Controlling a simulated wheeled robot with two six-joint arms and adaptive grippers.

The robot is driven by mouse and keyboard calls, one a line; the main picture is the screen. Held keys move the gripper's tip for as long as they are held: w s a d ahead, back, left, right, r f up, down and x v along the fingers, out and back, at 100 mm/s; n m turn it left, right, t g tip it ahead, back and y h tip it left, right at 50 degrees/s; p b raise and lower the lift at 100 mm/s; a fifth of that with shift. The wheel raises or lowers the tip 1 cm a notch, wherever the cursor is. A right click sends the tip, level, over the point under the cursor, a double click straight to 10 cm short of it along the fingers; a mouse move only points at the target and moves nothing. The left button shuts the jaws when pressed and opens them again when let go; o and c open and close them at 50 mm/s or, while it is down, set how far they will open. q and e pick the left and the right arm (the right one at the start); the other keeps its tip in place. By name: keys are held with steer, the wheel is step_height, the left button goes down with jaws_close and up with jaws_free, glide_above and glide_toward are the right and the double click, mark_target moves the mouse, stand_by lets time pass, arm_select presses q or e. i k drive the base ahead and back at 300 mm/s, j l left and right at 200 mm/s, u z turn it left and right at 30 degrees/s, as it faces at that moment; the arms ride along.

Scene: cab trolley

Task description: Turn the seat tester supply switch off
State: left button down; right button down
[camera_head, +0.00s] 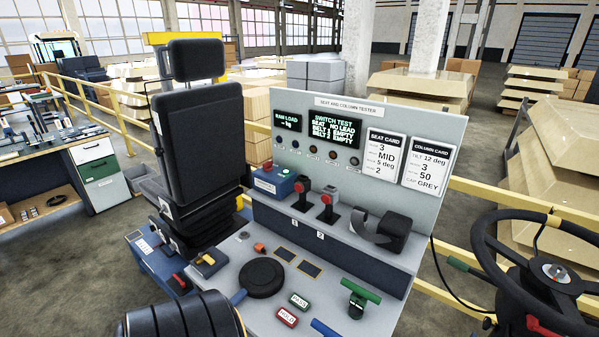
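The seat and column tester (450,115) is a grey panel over a bench. Its lit screens include a load display (287,121) reading "-- kg" and a switch test display (334,129) reading "SEAT NO LEAD", "BELT 1 EMPTY" and "BELT 2 EMPTY". A blue box (263,192) stands at the panel's left foot, with a green and a red button (283,171) on top and a white front label too small to read. It may carry the supply switch; I cannot tell its setting. Neither gripper is in view.
A black seat (202,145) stands left of the panel. Two red-topped connectors (303,187) (327,205) and a dark clamp-like part (385,235) are on the ledge. A steering wheel (550,270) is at right.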

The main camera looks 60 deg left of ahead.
mark_target(267, 167)
steer(key=u, duration=2)
